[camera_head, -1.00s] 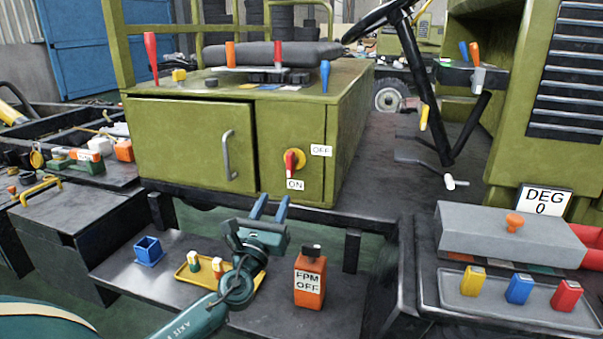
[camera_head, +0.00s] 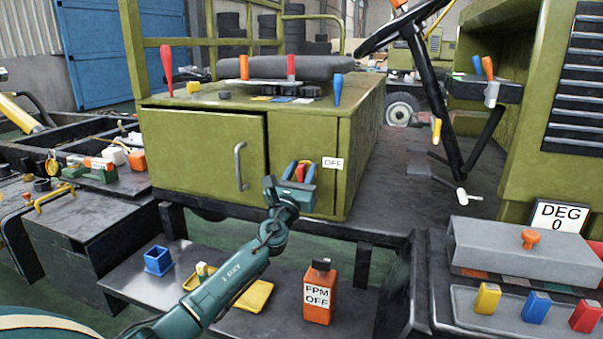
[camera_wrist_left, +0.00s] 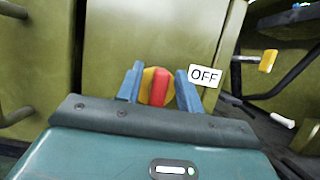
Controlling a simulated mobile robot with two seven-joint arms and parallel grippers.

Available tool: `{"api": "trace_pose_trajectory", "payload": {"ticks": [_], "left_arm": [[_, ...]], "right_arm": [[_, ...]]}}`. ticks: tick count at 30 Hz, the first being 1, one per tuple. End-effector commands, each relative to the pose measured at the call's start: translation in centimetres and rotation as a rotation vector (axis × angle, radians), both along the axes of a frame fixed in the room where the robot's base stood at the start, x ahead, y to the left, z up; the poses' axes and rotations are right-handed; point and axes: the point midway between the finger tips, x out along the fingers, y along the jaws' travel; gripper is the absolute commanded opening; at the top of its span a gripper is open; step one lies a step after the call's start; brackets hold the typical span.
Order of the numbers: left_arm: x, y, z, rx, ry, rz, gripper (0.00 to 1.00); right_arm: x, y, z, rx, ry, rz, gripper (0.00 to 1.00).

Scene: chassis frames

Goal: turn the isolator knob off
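The isolator knob (camera_head: 300,173) is a red handle on a yellow disc on the green cabinet front. Its red handle (camera_wrist_left: 158,88) stands nearly upright in the left wrist view. The white OFF label (camera_head: 333,163) is at its upper right and also shows in the left wrist view (camera_wrist_left: 205,76). The ON label is hidden behind my gripper. My left gripper (camera_head: 299,171) is in front of the knob. Its blue fingers are open on either side of the red handle, with gaps showing in the left wrist view (camera_wrist_left: 159,87). My right gripper is not in view.
The cabinet door (camera_head: 205,155) with its vertical handle (camera_head: 240,166) is left of the knob. Below are a blue bin (camera_head: 158,261), a yellow tray (camera_head: 250,295) and an orange FPM OFF bottle (camera_head: 319,293). A steering column (camera_head: 430,90) rises at the right.

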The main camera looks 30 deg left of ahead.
Motion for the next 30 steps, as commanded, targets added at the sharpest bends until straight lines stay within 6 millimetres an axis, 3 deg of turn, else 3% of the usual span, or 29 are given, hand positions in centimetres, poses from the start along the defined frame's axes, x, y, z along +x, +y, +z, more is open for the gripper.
{"api": "trace_pose_trajectory", "payload": {"ticks": [8,21,30], "left_arm": [[0.14,0.01,0.05,0.0,0.0,0.0,0.36],[0.11,0.02,0.04,0.0,0.0,0.0,0.01],[0.11,0.02,0.02,-0.01,-0.003,0.0,0.0]], "right_arm": [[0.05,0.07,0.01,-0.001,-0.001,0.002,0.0],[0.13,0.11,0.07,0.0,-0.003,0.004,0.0],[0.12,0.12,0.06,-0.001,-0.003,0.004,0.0]]}}
